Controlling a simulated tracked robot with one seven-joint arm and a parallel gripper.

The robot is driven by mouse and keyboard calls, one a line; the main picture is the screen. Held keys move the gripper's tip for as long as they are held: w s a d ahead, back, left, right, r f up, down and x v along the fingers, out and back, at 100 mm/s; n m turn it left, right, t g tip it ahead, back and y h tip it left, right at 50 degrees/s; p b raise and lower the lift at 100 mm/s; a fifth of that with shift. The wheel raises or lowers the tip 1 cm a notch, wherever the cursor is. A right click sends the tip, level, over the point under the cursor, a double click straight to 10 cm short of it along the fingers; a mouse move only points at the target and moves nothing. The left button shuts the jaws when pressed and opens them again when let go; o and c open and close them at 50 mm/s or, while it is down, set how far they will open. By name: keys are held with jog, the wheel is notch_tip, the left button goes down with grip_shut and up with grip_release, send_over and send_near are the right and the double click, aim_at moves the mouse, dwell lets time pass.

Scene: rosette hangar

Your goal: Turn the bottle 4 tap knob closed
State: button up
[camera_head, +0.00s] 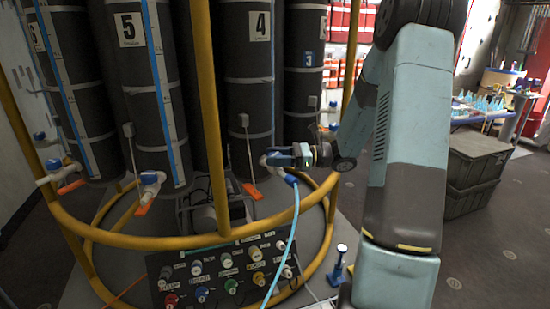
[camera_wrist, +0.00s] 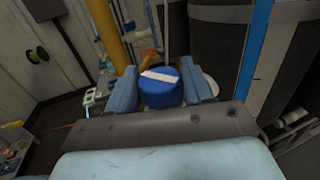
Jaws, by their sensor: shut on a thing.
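Bottle 4 (camera_head: 249,95) is a tall dark cylinder with a white "4" label, in the middle of the head view. My gripper (camera_head: 281,156) is at the tap near its base. In the wrist view, the blue tap knob (camera_wrist: 160,88) with a white stripe across its top sits between the two blue fingers of my gripper (camera_wrist: 158,90). The fingers are shut on the knob from both sides. The stripe lies nearly crosswise, slightly tilted. A light blue hose (camera_head: 293,225) hangs down from the tap. My gripper hides most of the knob in the head view.
A yellow ring rail (camera_head: 150,241) with upright posts (camera_head: 211,110) stands close around the bottles. Bottle 5 (camera_head: 145,90) is to the left. A panel of coloured knobs (camera_head: 225,275) is below. Dark crates (camera_head: 472,165) stand at the right, with open floor near them.

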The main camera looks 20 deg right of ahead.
jog(key=shift+m+t+h, duration=0.9)
jog(key=shift+m+t, duration=0.3)
jog(key=shift+t, duration=0.45)
jog(key=shift+m+t+h, duration=0.9)
jog(key=shift+m+t, duration=0.3)
jog(key=shift+t, duration=0.45)
jog(key=o, duration=1)
jog(key=shift+c, duration=0.2)
jog(key=v, duration=1.3)
jog(key=shift+s+d, duration=0.2)
jog(key=shift+s, duration=0.15)
